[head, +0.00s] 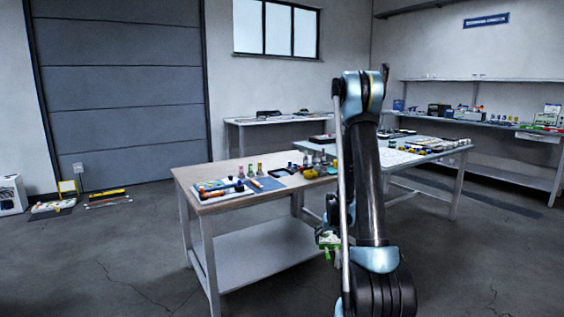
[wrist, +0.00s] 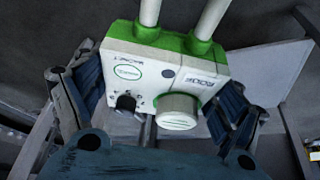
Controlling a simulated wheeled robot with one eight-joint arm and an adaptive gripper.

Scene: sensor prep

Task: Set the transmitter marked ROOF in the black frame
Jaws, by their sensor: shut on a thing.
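A white and green transmitter (wrist: 150,86) fills the middle of the wrist view, with two pale rods, a round knob and a dark port. A dark label on its face appears to read ROOF, tilted in the picture. My gripper (wrist: 160,100) is shut on it, one dark finger at each side. In the head view the transmitter shows as a small green patch (head: 329,247), low beside the worktable and partly hidden by my arm. A small dark frame-like item (head: 281,172) lies on the wooden table; I cannot tell if it is the black frame.
The wooden worktable (head: 212,206) holds several small bottles and tools, with a lower shelf (head: 262,255) beneath. A second table (head: 440,150) stands behind my arm. Shelves (head: 480,118) line the right wall. The floor in front is clear.

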